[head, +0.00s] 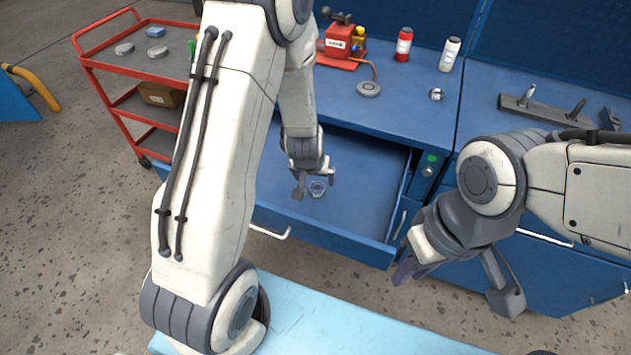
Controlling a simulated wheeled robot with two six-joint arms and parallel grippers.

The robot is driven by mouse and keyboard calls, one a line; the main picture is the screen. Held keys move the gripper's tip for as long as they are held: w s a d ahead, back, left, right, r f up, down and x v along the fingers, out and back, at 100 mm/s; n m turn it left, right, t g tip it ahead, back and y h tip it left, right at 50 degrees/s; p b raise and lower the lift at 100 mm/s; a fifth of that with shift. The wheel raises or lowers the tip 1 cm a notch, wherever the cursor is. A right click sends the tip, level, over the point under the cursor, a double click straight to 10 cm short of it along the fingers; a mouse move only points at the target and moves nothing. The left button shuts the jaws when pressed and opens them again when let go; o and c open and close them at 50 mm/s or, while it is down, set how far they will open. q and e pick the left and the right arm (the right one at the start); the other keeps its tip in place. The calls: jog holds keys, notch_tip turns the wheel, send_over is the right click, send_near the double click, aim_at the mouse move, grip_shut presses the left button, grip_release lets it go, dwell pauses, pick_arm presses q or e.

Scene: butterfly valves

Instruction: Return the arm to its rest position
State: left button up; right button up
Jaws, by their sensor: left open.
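My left arm reaches down from the upper middle, and my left gripper (316,187) is over the open blue drawer (360,205). Its fingers are spread apart. A small round metallic part (318,188) shows between the fingertips, low in the drawer; I cannot tell whether a finger touches it. My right gripper (455,286) is at the lower right, in front of the workbench, with its two fingers wide apart and nothing between them.
The blue workbench (400,108) carries a red device (338,42), a red bottle (403,44), a white bottle (449,54), a grey disc (368,89) and a small metal ring (436,94). A dark rack (545,112) is at right. A red cart (100,62) stands at left.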

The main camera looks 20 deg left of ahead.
pick_arm(q)
jog(key=s+d+r+m+g+h, duration=0.25)
jog(key=s+d+r+m, duration=0.25)
jog(key=s+d+r, duration=0.65)
jog(key=s+d+r+m+g, duration=0.1)
jog(key=s+r+m, duration=0.1)
jog(key=s+r, duration=0.2)
jog(key=s+d+r+m+g, duration=0.1)
jog(key=s+d+r+m, duration=0.1)
jog(key=s, duration=0.8)
jog(key=shift+d+r+y, duration=0.25)
jog(key=shift+r+y, duration=0.1)
jog(key=shift+r, duration=0.5)
jog(key=shift+c, duration=0.3)
